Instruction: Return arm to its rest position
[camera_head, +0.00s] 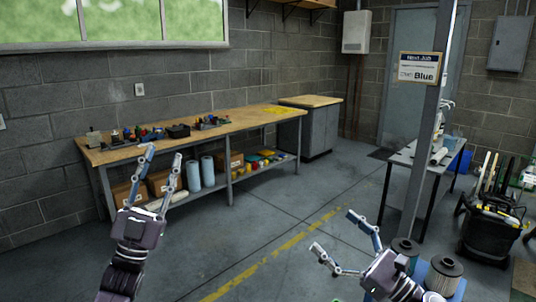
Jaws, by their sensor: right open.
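My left gripper (160,177) is at the lower left, pointing up, its two fingers spread apart with nothing between them. It appears in front of the workbench and overlaps its lower shelf in the picture. My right gripper (333,232) is at the lower middle right, pointing up and left, with its fingers spread wide and empty. Part of each arm runs out of the bottom edge.
A wooden workbench (232,127) with tools stands along the back wall. A grey post (424,150) rises at right, with a table (410,160) behind it. A black cart (490,232) is at far right. The middle floor is clear.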

